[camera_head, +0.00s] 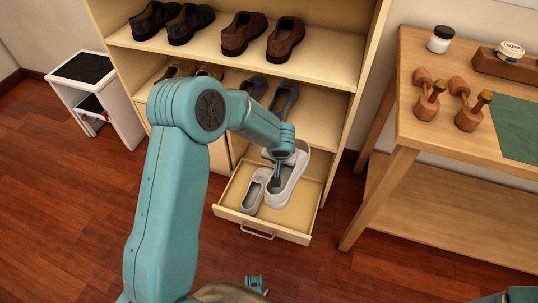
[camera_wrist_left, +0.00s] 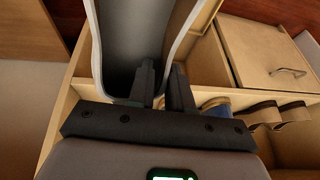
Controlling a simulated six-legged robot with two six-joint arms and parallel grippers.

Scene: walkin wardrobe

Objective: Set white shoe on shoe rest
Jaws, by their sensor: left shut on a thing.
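Two white shoes show at the open drawer (camera_head: 294,236) in the head view. The right white shoe (camera_head: 291,184) is in my left gripper (camera_head: 278,180); the left one (camera_head: 253,195) lies beside it. In the left wrist view, the gripper (camera_wrist_left: 164,82) is shut on the side wall of the held white shoe (camera_wrist_left: 186,35), near its dark opening. I cannot tell whether the held shoe touches the drawer floor. Wooden pieces with knobs (camera_head: 428,102) stand on the table; I cannot tell whether they are the shoe rest.
The wooden table (camera_head: 418,132) at the right carries a green mat (camera_head: 518,121), a jar (camera_head: 441,39) and a brown block (camera_head: 504,67). Shelves (camera_head: 330,68) with dark and brown shoes rise behind the drawer. A white stand (camera_head: 121,108) is at the left. Open floor lies in front.

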